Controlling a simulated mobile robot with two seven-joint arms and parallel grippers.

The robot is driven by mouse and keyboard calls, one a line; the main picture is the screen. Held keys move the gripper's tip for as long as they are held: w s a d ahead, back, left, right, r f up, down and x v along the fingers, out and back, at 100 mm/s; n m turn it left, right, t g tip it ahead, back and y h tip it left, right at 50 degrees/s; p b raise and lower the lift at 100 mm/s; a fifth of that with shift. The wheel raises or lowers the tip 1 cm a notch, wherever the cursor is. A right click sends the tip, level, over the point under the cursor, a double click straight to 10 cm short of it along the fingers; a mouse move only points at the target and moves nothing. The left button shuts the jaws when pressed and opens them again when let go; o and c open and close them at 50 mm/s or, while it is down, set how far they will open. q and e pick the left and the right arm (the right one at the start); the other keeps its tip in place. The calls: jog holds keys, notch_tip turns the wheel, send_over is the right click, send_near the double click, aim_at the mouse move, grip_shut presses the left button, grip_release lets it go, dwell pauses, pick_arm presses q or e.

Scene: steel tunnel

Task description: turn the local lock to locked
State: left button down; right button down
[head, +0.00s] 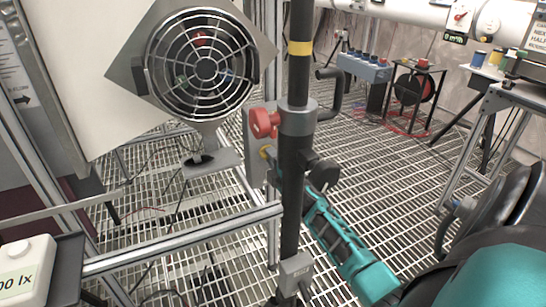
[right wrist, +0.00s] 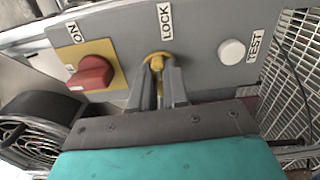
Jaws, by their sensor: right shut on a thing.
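The local lock is a small yellow knob (right wrist: 157,56) below the LOCK label on a grey control box (right wrist: 205,45) in the right wrist view. My right gripper (right wrist: 160,72) is shut on it, a finger on each side, and the fingers hide its lower part. In the head view the yellow knob (head: 266,152) shows just left of the black pole, on the grey box (head: 252,135). The pole hides my right fingertips there; the teal wrist comes in from the lower right. I cannot tell the knob's turn angle. My left gripper is not in view.
A red switch (right wrist: 92,74) on a yellow plate, marked ON, sits left of the lock, and a white TEST button (right wrist: 232,51) sits right. The black pole (head: 293,190) stands in front of the box. A caged fan (head: 204,65) is at upper left, above grating floor.

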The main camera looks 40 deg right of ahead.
jog(key=shift+m, duration=0.3)
jog(key=c, duration=1.1)
grip_release()
jog(key=p+v, duration=0.2)
jog(key=v, duration=1.1)
